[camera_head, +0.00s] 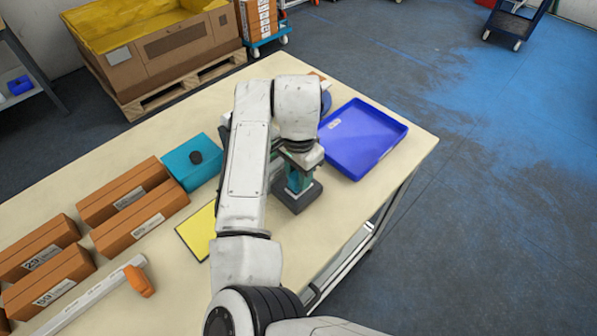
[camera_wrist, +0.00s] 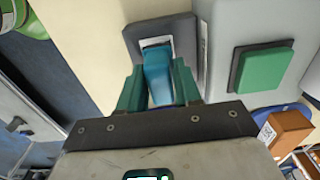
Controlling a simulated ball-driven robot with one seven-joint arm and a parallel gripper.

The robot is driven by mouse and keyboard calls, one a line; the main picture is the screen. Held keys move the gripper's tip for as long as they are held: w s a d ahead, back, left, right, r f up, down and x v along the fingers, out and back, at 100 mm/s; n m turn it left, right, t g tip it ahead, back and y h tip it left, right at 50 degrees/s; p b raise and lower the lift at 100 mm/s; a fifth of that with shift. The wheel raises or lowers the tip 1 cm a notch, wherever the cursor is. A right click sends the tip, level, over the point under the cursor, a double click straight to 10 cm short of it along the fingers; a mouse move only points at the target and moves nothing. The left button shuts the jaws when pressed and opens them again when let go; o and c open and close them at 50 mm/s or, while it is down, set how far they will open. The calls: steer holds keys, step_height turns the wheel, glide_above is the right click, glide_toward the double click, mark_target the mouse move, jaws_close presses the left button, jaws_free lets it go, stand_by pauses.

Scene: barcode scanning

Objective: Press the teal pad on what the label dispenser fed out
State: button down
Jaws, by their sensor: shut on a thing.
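My gripper (camera_wrist: 158,92) is shut on a teal-blue block (camera_wrist: 157,70), which I take to be the teal pad. The block's far end is at a white rectangle (camera_wrist: 171,40) set in a dark grey block (camera_wrist: 135,38); I cannot tell whether it touches the white. In the head view the gripper (camera_head: 298,172) is above the same dark block (camera_head: 297,199) near the table's right edge, mostly hidden by my arm. A grey housing (camera_wrist: 222,50) with a green button (camera_wrist: 264,68), perhaps the label dispenser, stands beside the dark block in the wrist view.
A blue tray (camera_head: 362,138) lies right of the gripper. A teal box (camera_head: 192,162) with a dark knob, a yellow sheet (camera_head: 197,232) and several orange-brown labelled boxes (camera_head: 140,220) lie to the left. The tabletop (camera_head: 340,218) is bare in front of the dark block.

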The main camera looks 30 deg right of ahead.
steer(key=shift+f, duration=0.55)
stand_by(1.6)
steer(key=shift+r+p, duration=3.15)
steer(key=shift+r, duration=0.45)
steer(key=shift+d+f, duration=0.1)
steer(key=shift+f, duration=0.05)
